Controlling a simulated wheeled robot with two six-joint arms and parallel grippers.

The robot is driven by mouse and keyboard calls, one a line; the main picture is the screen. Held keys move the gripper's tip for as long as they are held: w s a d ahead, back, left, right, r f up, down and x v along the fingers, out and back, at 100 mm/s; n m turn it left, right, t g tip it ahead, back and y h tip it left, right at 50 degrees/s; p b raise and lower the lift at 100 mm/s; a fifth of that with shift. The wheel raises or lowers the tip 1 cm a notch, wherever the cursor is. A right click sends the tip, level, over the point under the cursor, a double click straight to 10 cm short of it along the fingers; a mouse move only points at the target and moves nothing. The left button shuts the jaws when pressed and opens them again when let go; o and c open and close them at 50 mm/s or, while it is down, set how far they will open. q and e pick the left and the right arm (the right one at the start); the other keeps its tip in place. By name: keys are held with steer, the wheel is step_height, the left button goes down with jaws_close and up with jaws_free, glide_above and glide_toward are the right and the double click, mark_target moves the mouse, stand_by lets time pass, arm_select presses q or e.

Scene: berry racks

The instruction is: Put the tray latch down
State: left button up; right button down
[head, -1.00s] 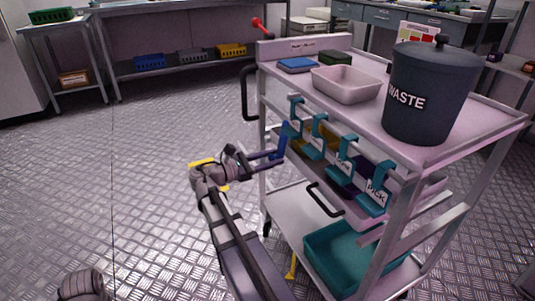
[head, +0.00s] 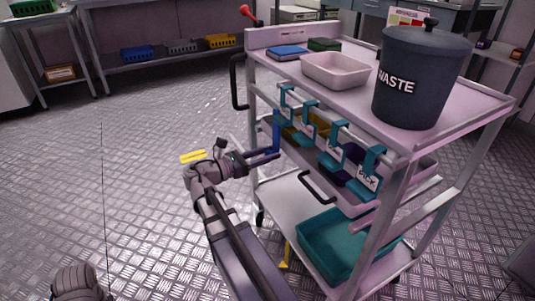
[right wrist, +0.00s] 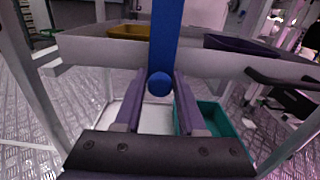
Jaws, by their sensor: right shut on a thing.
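The tray latch is a blue bar (head: 276,134) at the side of the metal cart, beside the middle tray level. It hangs about upright. My right gripper (head: 277,153) is shut on its lower end. In the right wrist view the blue bar (right wrist: 163,42) runs down to a round blue end between the two fingers of the gripper (right wrist: 159,88). The bar's upper fixing is hidden in the head view. My left gripper is not in view; only a grey part of my left arm shows at the lower left.
Teal hooks (head: 330,158) hang from the cart's (head: 470,98) rail just right of the latch. A black handle (head: 319,187) sticks out below. A teal bin (head: 325,262) stands on the bottom shelf, a waste bin (head: 418,85) on top. The floor at left is mostly open.

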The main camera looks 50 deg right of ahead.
steer(key=c, duration=0.6)
jaws_free()
steer(key=shift+s, duration=0.1)
steer(key=shift+a, duration=0.15)
steer(key=v, duration=0.7)
steer(key=shift+a, duration=0.25)
